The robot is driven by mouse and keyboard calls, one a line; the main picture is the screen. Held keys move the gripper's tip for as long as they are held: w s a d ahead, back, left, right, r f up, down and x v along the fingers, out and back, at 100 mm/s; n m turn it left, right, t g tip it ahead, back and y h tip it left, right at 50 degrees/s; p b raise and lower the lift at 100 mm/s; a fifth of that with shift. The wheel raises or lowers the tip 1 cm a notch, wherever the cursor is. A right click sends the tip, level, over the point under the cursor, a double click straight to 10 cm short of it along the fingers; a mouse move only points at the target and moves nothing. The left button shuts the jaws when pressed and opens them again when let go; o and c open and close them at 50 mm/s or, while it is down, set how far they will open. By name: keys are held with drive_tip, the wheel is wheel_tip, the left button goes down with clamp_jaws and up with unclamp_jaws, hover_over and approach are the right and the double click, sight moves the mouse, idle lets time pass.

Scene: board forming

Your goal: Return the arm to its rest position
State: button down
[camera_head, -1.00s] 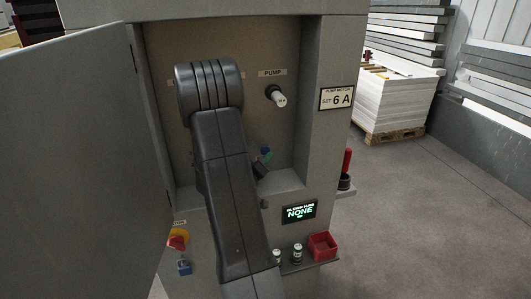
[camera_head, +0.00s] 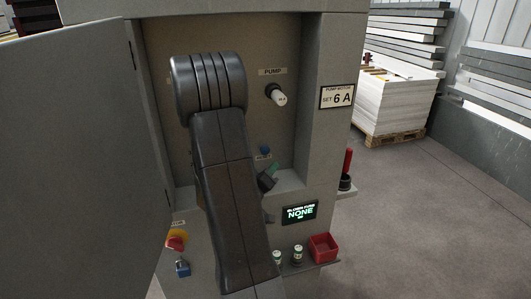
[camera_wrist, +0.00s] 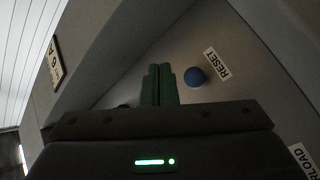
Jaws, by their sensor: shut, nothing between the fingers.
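My gripper (camera_wrist: 160,70) shows in the wrist view as two green fingers pressed together, with nothing between them. In the head view my gripper (camera_head: 274,168) is partly hidden beside my arm, in front of the open cabinet (camera_head: 335,150) and below the blue RESET button (camera_head: 265,150). The fingers are apart from the button in that view. In the wrist view the blue button (camera_wrist: 195,77) is to the right of the fingertips, by its RESET label (camera_wrist: 216,62).
The cabinet door (camera_head: 80,150) stands open at left. A white-capped PUMP fuse holder (camera_head: 277,96) is at the upper right of the panel. A red bin (camera_head: 322,247) and small fuses (camera_head: 298,252) sit on a low shelf. A red-handled lever (camera_head: 347,165) sticks out at right. Floor is clear at right.

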idle(0.4)
drive_tip(key=w, duration=0.1)
drive_tip(key=w+a+p, duration=0.1)
drive_tip(key=w, duration=0.1)
drive_tip(key=shift+w, duration=0.2)
drive_tip(key=shift+s, duration=0.1)
